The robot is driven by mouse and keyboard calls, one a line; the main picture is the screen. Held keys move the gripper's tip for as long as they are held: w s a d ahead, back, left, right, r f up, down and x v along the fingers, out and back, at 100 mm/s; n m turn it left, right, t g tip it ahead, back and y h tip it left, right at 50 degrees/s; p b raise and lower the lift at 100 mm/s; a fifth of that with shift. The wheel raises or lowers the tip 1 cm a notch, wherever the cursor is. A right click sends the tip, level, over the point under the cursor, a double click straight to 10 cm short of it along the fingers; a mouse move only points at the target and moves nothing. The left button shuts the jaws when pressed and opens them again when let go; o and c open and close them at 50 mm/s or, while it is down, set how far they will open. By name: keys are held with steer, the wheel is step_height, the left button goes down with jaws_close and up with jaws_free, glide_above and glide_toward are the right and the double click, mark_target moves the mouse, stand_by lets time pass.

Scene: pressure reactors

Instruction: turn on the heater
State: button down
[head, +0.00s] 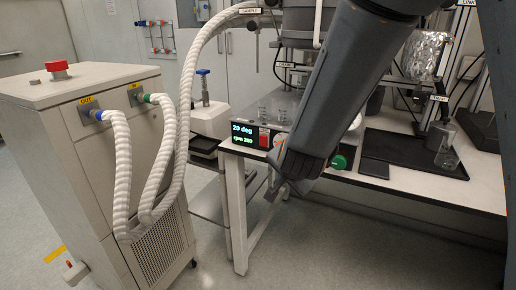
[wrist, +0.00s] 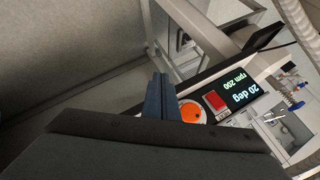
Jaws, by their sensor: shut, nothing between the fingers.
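The heater is a dark-fronted stirrer unit on the table. Its lit display (head: 243,133) reads 20 deg and rpm 200; it also shows in the wrist view (wrist: 241,93). A red switch (head: 264,138) sits right of the display, and in the wrist view (wrist: 215,101) it lies between the display and an orange knob (wrist: 190,112). A green knob (head: 339,161) is farther right in the head view. My gripper (head: 275,190) is shut and empty, below and in front of the panel. In the wrist view its fingers (wrist: 159,97) are beside the orange knob and partly cover its surround; contact cannot be told.
A white cabinet (head: 105,160) with a red button and thick hoses (head: 121,175) stands at left. Glassware (head: 264,110) stands above the panel. A black tray (head: 415,152) with a beaker (head: 446,151) is at right on the table (head: 470,188). The floor in front is clear.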

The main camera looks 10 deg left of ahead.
mark_target(262, 138)
steer(key=w+a+m+t+h+b, duration=0.25)
steer(key=w+a+m+t, duration=0.35)
steer(key=a, duration=0.3)
steer(key=s+a+r+m+t+h+b, duration=0.1)
steer(key=s+a+r+m+t+h, duration=0.1)
steer(key=s+m, duration=0.5)
steer(key=s+a+t+h, duration=0.1)
steer(key=a+h, duration=0.1)
steer(key=h, duration=0.1)
steer(key=shift+s+r+m+t+h, duration=0.15)
steer(key=shift+r+m+t+h, duration=0.2)
steer(key=shift+m+t, duration=0.05)
steer(key=shift+a, duration=0.1)
steer(key=p+x, duration=0.1)
steer(key=x, duration=1.3)
